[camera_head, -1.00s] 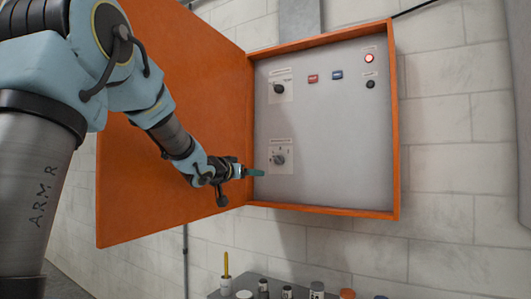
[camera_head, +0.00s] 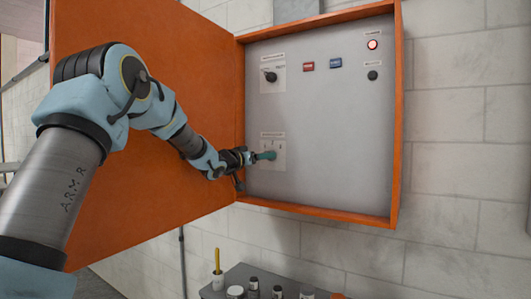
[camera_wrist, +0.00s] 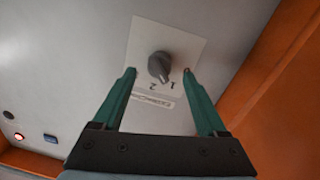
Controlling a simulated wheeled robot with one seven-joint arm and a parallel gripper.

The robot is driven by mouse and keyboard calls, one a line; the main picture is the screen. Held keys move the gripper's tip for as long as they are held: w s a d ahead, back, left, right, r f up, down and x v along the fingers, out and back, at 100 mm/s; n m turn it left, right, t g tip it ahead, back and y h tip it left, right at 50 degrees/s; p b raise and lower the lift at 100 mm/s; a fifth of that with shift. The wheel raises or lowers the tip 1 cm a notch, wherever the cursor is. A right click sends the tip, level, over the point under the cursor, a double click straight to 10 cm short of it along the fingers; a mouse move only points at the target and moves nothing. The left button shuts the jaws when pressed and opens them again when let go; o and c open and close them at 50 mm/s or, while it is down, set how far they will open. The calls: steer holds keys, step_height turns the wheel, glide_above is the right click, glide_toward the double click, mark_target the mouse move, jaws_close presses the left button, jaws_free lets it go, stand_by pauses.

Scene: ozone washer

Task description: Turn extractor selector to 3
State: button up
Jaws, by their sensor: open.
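The extractor selector is a dark grey knob (camera_wrist: 160,67) on a white label plate (camera_wrist: 192,50) inside the open orange cabinet. In the wrist view the plate reads upside down, with 1 and 2 legible; I cannot see a 3. One end of the knob's ridge lies near the 1 and 2 marks; its exact setting is unclear. My gripper (camera_wrist: 159,74) is open, its green fingers on either side of the knob with gaps showing. In the head view my gripper (camera_head: 268,156) hides the knob in front of the lower plate (camera_head: 280,140).
Above it are another black selector (camera_head: 270,76), a red switch (camera_head: 308,66), a blue switch (camera_head: 335,63), a lit red lamp (camera_head: 373,44) and a black button (camera_head: 373,76). The open orange door (camera_head: 130,50) is beside my arm. Bottles stand on a surface below.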

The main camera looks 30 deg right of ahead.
steer(key=shift+p+x, duration=0.4)
steer(key=shift+x, duration=1.1)
jaws_close()
